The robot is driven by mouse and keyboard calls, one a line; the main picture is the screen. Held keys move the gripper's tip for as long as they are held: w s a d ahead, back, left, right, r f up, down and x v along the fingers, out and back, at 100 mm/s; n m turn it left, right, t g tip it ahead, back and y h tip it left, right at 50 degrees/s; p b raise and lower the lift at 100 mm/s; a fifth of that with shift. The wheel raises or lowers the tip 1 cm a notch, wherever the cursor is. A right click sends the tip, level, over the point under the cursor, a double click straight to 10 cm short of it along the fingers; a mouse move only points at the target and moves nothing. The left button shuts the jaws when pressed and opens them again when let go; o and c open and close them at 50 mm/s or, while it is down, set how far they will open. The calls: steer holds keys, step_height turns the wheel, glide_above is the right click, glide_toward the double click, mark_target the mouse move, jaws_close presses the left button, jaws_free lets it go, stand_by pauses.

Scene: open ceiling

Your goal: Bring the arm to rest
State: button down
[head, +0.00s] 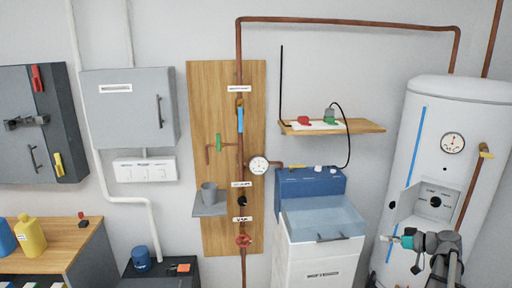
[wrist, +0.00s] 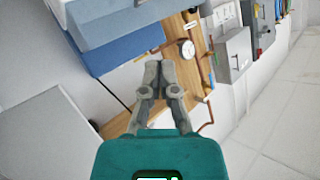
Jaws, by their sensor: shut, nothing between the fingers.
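My gripper (head: 385,239) shows at the lower right of the head view, in front of the white tank (head: 397,150). Its fingers point left, toward the blue-and-white unit (head: 311,183). In the wrist view the two grey fingers of my gripper (wrist: 159,66) meet at their tips, with nothing held between them. The teal gripper body fills the bottom of that view. The tips appear in front of the wooden board (wrist: 193,42) and seem clear of everything, though the exact distance is hard to tell.
A wooden shelf (head: 365,126) with small red and green items juts out above the unit. The tank's open control box (head: 407,204) is close to my arm in the picture. A grey cabinet (head: 128,105) and a wooden-topped bench (head: 60,246) stand left.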

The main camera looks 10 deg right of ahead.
steer(key=s+a+f+m+g+h+p, duration=0.15)
steer(key=a+f+g, duration=0.3)
steer(key=a, duration=1.05)
steer(key=s+a+f+m+g+h+p, duration=0.1)
steer(key=a+f+g+h, duration=0.3)
steer(key=a, duration=1.2)
steer(key=s+a+m+g+h, duration=0.2)
steer(key=s+a+h, duration=0.2)
steer(key=a, duration=0.4)
steer(key=shift+s+f, duration=0.45)
steer(key=shift+s, duration=0.4)
steer(key=shift+d, duration=0.15)
